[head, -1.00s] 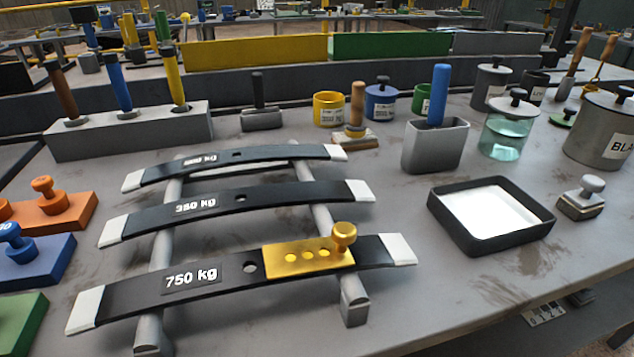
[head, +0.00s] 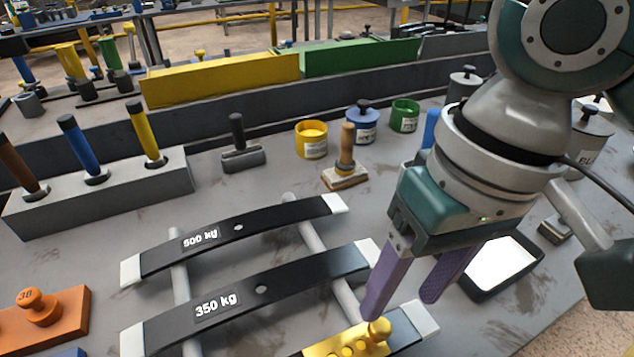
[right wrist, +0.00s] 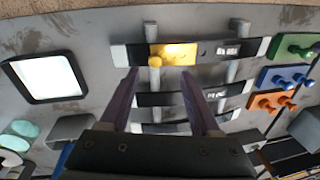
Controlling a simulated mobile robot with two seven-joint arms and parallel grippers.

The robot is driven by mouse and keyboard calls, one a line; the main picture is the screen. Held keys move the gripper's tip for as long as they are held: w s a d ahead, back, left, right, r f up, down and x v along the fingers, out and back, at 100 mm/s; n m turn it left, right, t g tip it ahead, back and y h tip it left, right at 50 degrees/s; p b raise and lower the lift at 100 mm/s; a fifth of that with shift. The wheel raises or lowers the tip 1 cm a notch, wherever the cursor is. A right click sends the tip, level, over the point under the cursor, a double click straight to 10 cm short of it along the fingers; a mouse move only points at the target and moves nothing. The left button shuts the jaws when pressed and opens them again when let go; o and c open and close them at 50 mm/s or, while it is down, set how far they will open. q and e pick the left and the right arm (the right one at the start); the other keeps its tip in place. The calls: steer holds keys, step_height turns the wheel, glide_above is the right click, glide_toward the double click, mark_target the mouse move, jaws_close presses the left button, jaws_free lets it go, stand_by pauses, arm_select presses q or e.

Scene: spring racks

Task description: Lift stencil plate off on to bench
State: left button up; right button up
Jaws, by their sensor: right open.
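The stencil plate (head: 345,346) is a gold plate with holes and a round upright knob. It lies on top of the lowest spring leaf (head: 408,328), near that leaf's white right end, and is partly cut off by the bottom edge of the head view. In the right wrist view the whole plate (right wrist: 178,54) shows on the leaf. My right gripper (head: 402,309) is open and empty above the plate's knob end, its purple fingers pointing down. In the right wrist view the knob appears between the fingertips (right wrist: 159,72), apart from both. My left gripper is not in view.
Two more black leaves, marked 350 kg (head: 310,280) and 500 kg (head: 270,226), lie on the rack rails. A black tray with a white inside (right wrist: 48,78) stands on the bench, with bare bench between it and the rack. An orange knobbed block (head: 62,318) is at left.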

glide_above(381, 326)
steer(key=f, duration=0.2)
steer(key=d+f, duration=0.1)
steer(key=shift+s+f+b, duration=0.15)
steer(key=shift+f+b, duration=0.2)
steer(key=shift+b, duration=0.05)
steer(key=f, duration=0.3)
steer(key=a+f+b, duration=0.1)
steer(key=f, duration=0.1)
steer(key=shift+f, duration=0.2)
jaws_close()
